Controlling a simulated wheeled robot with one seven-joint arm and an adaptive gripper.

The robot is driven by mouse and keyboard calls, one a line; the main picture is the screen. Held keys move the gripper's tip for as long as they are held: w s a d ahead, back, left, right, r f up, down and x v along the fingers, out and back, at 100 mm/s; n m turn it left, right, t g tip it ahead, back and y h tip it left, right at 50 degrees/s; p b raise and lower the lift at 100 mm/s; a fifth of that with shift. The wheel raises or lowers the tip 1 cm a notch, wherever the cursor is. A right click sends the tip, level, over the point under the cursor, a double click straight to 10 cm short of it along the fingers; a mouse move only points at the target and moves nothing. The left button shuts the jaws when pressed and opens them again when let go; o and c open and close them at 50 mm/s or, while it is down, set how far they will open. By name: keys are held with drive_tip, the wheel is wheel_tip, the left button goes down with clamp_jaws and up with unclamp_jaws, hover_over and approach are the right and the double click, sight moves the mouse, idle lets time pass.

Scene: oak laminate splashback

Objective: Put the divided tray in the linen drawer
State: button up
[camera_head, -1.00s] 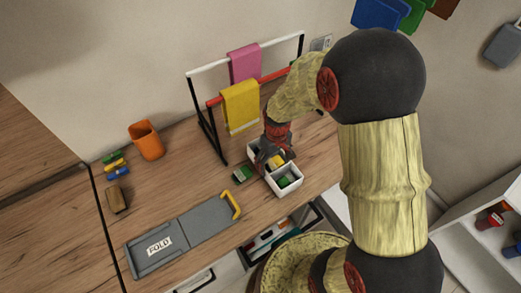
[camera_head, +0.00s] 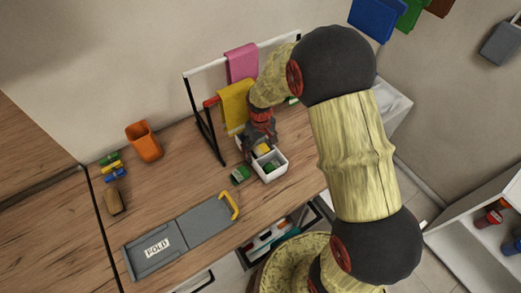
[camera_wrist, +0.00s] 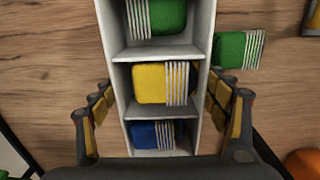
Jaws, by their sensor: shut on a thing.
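The divided tray (camera_head: 272,170) is white with a row of compartments. In the wrist view the tray (camera_wrist: 119,75) holds a green, a yellow and a blue item, each with pale stripes, in separate compartments. My gripper (camera_head: 261,138) is over the tray's far part in the head view. In the wrist view my gripper (camera_wrist: 160,105) has one finger on each side of the tray, shut on its outer walls. I cannot tell whether the tray touches the counter. A partly open drawer (camera_head: 268,238) with several coloured items shows below the counter's front edge; its label is not visible.
A loose green item (camera_head: 241,174) lies on the counter left of the tray. A rack with a yellow towel (camera_head: 236,105) and a pink towel (camera_head: 241,63) stands behind. A grey folding board (camera_head: 185,238), orange cup (camera_head: 145,141) and brown brush (camera_head: 115,201) are further left.

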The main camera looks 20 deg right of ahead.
drive_tip(key=shift+f, duration=0.2)
drive_tip(key=o, duration=1.2)
drive_tip(key=shift+r, duration=0.15)
